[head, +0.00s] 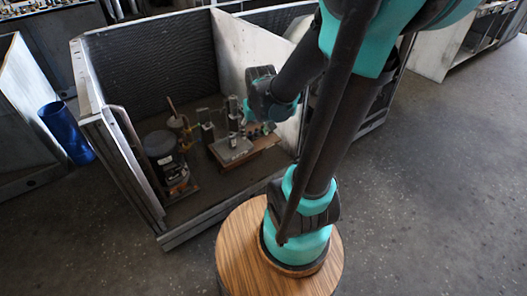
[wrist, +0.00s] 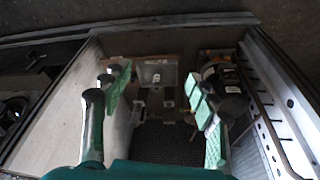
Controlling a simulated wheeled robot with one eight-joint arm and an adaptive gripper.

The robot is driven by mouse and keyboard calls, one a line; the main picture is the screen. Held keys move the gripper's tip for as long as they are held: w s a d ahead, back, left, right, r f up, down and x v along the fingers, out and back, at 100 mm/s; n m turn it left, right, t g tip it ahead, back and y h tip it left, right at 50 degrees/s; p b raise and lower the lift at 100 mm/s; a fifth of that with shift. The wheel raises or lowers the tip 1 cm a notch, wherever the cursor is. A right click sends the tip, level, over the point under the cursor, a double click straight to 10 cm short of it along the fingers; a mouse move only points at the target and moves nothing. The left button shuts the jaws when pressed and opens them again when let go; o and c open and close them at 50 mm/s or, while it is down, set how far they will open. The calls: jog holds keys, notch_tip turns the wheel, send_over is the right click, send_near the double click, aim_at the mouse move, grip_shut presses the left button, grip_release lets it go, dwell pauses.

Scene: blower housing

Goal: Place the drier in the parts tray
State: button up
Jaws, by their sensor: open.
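My gripper (wrist: 158,82) is open, with green pads spread wide apart and no object visibly held between them. In the head view my gripper (head: 257,116) is inside an open-topped housing, over or close to a small grey metal assembly (head: 232,149) on a wooden board (head: 262,146). In the wrist view a pale metal part (wrist: 157,74) shows beyond and between the fingers. I cannot tell which of these small parts is the drier. No parts tray is clearly recognisable; the grey flat piece on the board could be one. My wrist and fingers hide part of the assembly.
A dark motor-like unit (head: 164,157) stands left of the board; it also shows in the wrist view (wrist: 226,78). The housing's light wall (head: 245,50) and left wall edge (head: 130,165) rise around the work. A blue cylinder (head: 66,130) is outside. Grey floor is clear at right.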

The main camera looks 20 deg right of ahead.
jog(key=s+f, duration=0.2)
jog(key=s, duration=0.6)
jog(key=shift+s+d+t, duration=0.2)
jog(key=shift+s+t, duration=0.1)
jog(key=shift+t, duration=0.1)
jog(key=shift+c, duration=0.3)
